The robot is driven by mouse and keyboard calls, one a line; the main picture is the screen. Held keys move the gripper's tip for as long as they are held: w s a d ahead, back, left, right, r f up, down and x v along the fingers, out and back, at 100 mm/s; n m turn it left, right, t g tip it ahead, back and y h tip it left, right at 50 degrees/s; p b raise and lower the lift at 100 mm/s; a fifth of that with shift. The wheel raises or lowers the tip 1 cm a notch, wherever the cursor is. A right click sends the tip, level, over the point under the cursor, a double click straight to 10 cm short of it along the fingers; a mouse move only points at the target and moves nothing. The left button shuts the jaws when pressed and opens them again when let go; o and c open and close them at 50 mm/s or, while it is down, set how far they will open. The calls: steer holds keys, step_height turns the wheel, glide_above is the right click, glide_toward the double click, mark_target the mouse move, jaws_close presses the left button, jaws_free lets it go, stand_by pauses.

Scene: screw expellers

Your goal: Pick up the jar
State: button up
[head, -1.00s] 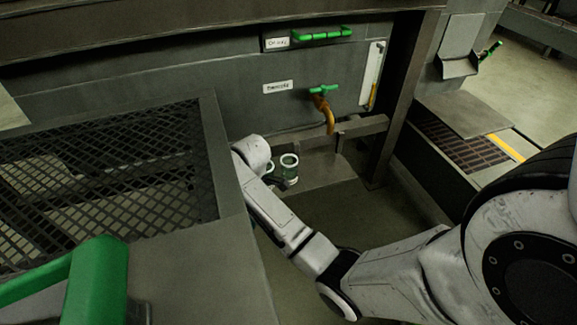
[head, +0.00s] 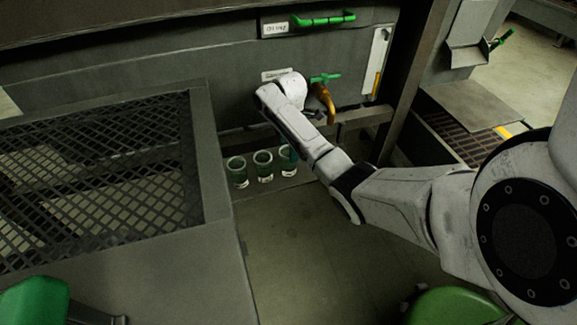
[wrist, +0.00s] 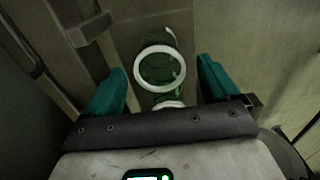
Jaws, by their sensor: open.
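Three green glass jars with pale rims stand upright in a row on a low ledge in the head view: a left jar (head: 237,172), a middle jar (head: 263,166) and a right jar (head: 289,160). The right one is partly hidden by my arm. In the wrist view one jar (wrist: 160,68) is seen from above, with its round white rim between the teal fingers of my gripper (wrist: 160,72). The fingers are spread, with gaps to the jar on both sides. Parts of other jars show above and below it. I cannot tell its depth relative to the fingertips.
An orange spout (head: 325,102) with a green valve handle is on the machine wall close right of my arm. A metal beam (head: 362,118) runs behind the ledge. A mesh-topped grey table (head: 212,195) stands left. The floor in front (head: 300,250) is clear.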

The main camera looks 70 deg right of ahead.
mark_target(288, 162)
step_height(288, 162, down, 5)
steer(key=b, duration=0.3)
steer(key=shift+w+a+f, duration=0.1)
steer(key=shift+w+f, duration=0.05)
steer(key=shift+c, duration=0.3)
steer(key=c, duration=1.1)
